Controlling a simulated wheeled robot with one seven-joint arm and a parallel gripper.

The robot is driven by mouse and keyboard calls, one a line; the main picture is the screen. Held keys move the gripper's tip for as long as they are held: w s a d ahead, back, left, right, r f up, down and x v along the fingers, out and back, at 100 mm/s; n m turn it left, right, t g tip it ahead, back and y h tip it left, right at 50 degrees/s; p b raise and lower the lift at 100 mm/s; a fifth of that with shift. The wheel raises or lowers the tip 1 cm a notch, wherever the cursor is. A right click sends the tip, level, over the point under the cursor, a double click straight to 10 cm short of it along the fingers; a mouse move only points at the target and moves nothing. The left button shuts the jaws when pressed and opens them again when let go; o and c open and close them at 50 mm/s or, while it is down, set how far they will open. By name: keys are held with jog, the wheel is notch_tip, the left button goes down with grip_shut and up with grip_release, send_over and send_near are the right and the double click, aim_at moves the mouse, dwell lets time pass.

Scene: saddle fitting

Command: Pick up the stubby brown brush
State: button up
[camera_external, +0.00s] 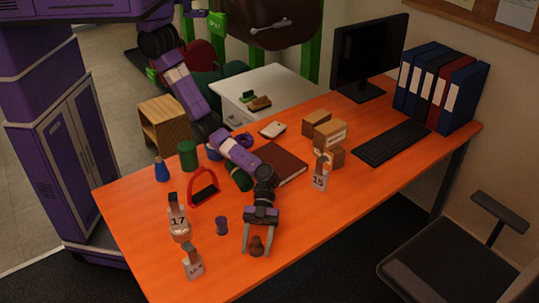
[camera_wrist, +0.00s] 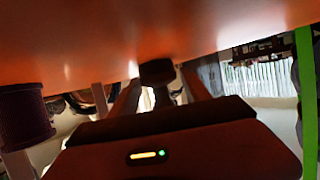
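A small brown stubby thing, which looks like the brush (camera_external: 257,247), stands on the orange table near its front edge. My gripper (camera_external: 256,250) reaches down to it, with its two fingers spread on either side. The fingers are open, with a gap showing at the left of the brush; I cannot tell whether the right finger touches it. In the wrist view a dark blunt thing, likely the brush (camera_wrist: 157,71), shows between the finger ends against the table.
Tags numbered 17 (camera_external: 178,221) and 15 (camera_external: 320,182) stand nearby. A red-handled item (camera_external: 204,188), a brown book (camera_external: 283,163) and boxes (camera_external: 330,135) lie behind. The right front is clear.

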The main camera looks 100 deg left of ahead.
jog(key=c, duration=1)
jog(key=shift+c, duration=0.2)
